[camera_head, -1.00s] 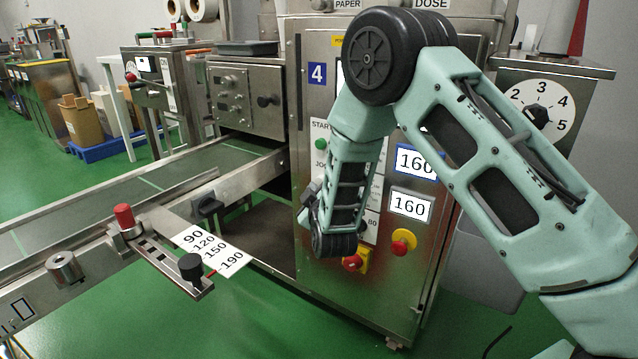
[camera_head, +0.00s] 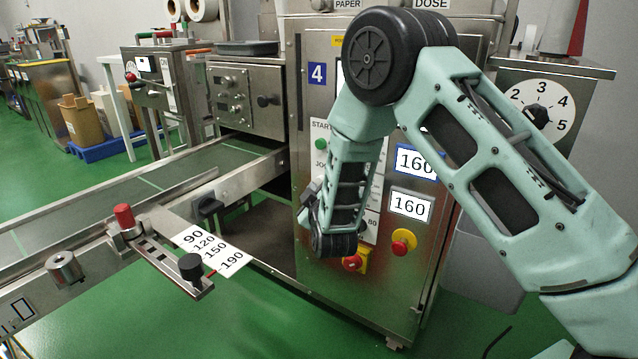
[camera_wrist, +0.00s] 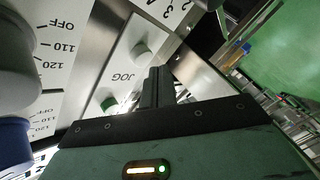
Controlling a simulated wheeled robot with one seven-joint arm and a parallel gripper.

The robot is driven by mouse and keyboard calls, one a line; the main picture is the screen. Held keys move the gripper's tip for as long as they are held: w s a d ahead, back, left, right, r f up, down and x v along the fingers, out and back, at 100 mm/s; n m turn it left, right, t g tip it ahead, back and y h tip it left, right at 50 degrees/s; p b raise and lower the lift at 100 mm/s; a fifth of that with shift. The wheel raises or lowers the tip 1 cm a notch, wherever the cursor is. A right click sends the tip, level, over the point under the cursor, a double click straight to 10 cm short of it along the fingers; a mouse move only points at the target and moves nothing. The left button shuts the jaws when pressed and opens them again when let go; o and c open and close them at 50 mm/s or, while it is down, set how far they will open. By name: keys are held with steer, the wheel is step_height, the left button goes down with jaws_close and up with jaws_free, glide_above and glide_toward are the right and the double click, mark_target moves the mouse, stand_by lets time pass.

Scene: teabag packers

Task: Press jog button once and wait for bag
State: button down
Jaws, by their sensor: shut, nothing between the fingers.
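The jog button (camera_wrist: 140,51) is a pale grey round knob on the white panel in the wrist view. It sits beyond the JOG label, with the green start button (camera_wrist: 109,103) on the other side of that label. My gripper (camera_wrist: 160,70) is shut and empty, with its dark fingertips just beside the jog button in the picture. I cannot tell whether they touch it. In the head view my wrist hides the jog button and most of the gripper; the green start button (camera_head: 320,144) shows above the JOG label. No tea bag is visible.
The machine's steel cabinet (camera_head: 300,262) carries a red knob (camera_head: 352,262) and a yellow-based red button (camera_head: 403,241) below my wrist. The conveyor (camera_head: 75,208) runs out to the left, its visible belt empty. A numbered dial (camera_head: 540,117) is at right.

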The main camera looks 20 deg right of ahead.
steer(key=shift+w+d, duration=0.1)
steer(key=shift+d, duration=0.05)
steer(key=shift+w+d, duration=0.15)
steer(key=shift+d, duration=0.05)
